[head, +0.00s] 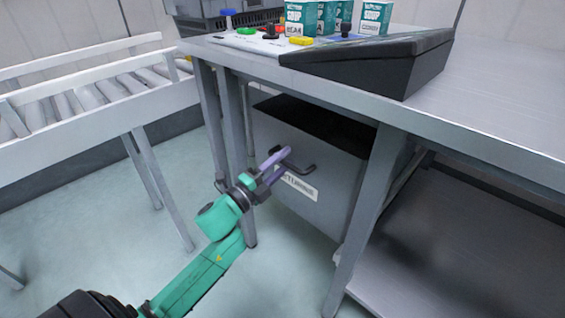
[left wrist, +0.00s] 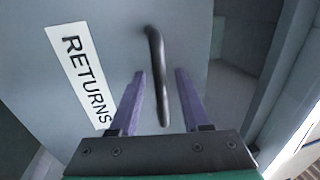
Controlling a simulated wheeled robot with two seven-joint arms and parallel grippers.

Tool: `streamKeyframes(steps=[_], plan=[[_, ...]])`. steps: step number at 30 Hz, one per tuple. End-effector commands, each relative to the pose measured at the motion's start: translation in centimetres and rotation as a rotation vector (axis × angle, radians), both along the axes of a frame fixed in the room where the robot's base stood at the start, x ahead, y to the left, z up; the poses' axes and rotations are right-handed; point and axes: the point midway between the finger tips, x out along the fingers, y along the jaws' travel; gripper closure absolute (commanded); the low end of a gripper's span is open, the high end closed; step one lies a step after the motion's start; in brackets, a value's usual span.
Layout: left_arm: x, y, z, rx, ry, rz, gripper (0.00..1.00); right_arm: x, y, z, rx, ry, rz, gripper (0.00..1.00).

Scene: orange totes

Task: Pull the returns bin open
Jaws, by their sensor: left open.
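The returns bin (head: 318,200) is a grey box under the metal table, with a dark opening along its top. Its front carries a white label (head: 297,184), which reads RETURNS in the left wrist view (left wrist: 80,75). A dark bar handle (head: 302,168) stands out from the front; it also shows in the left wrist view (left wrist: 157,75). My left gripper (head: 280,160) is at the handle. In the left wrist view its two purple fingers (left wrist: 160,92) are open, with the handle bar between them. Contact with the bar cannot be told. My right gripper is out of view.
The metal table (head: 480,115) stands over the bin, its legs (head: 365,205) close by on both sides. On it are a dark sloped box (head: 375,62), soup cartons (head: 375,18) and small coloured items. A roller conveyor (head: 90,100) stands left. Floor in front is clear.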

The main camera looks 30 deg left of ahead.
Motion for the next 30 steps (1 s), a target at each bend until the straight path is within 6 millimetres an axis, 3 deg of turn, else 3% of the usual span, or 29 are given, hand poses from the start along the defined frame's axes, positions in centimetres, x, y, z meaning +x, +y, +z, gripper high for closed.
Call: streamKeyframes(steps=[1, 3, 5, 30], plan=[[-0.01, 0.0, 0.01, 0.0, 0.0, 0.0, 0.53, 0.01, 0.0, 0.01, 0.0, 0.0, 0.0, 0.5], [-0.02, 0.01, 0.02, 0.0, -0.001, 0.0, 0.8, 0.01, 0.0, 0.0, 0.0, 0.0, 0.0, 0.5], [-0.03, 0.01, 0.0, -0.001, -0.001, 0.0, 1.0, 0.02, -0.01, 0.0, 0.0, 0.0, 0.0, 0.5], [-0.06, 0.02, -0.05, -0.001, 0.0, 0.0, 1.0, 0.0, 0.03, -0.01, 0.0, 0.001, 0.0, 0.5]])
